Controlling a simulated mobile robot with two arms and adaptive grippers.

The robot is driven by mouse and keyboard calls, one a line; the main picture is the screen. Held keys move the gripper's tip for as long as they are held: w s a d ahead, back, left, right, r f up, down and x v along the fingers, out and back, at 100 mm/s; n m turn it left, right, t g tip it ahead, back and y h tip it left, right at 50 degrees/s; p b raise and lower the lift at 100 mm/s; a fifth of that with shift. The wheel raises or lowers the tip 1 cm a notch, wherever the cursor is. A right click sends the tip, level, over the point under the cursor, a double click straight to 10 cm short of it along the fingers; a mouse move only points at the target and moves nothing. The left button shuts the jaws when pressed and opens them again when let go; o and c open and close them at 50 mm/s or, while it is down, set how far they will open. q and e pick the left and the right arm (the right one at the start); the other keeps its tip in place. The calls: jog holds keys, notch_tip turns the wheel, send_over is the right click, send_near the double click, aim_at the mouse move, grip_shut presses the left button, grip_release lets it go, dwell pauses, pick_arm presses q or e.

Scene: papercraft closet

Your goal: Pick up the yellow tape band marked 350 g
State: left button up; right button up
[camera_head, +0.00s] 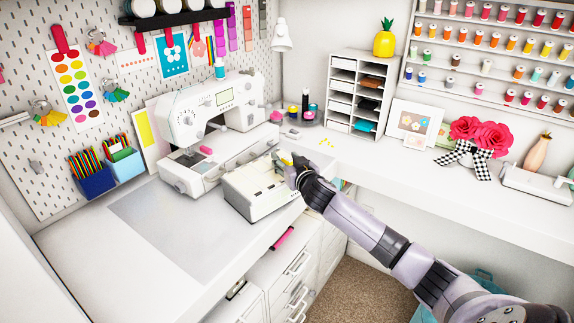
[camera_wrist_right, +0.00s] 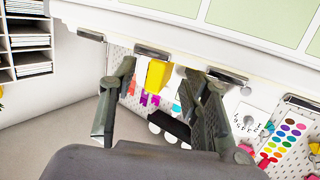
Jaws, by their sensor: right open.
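A small yellow piece (camera_head: 286,158) shows at the back right of a white box-shaped unit (camera_head: 250,205) on the counter. My right gripper (camera_head: 290,163) is at that corner, at the end of the arm from the lower right. In the right wrist view the yellow piece (camera_wrist_right: 158,73) is a short block at the edge of a white surface. It lies between the two spread fingers of my right gripper (camera_wrist_right: 160,82), which is open. I cannot tell whether a finger touches it. No marking is readable. My left gripper is out of view.
A white sewing machine (camera_head: 205,125) stands just left of the unit. A shelf organizer (camera_head: 358,95) stands behind, and a vase of red flowers (camera_head: 475,140) to the right. A grey mat (camera_head: 165,235) lies bare at the left. Drawers (camera_head: 285,275) are below the counter edge.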

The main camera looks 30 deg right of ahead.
jog(key=shift+c, duration=0.4)
grip_shut()
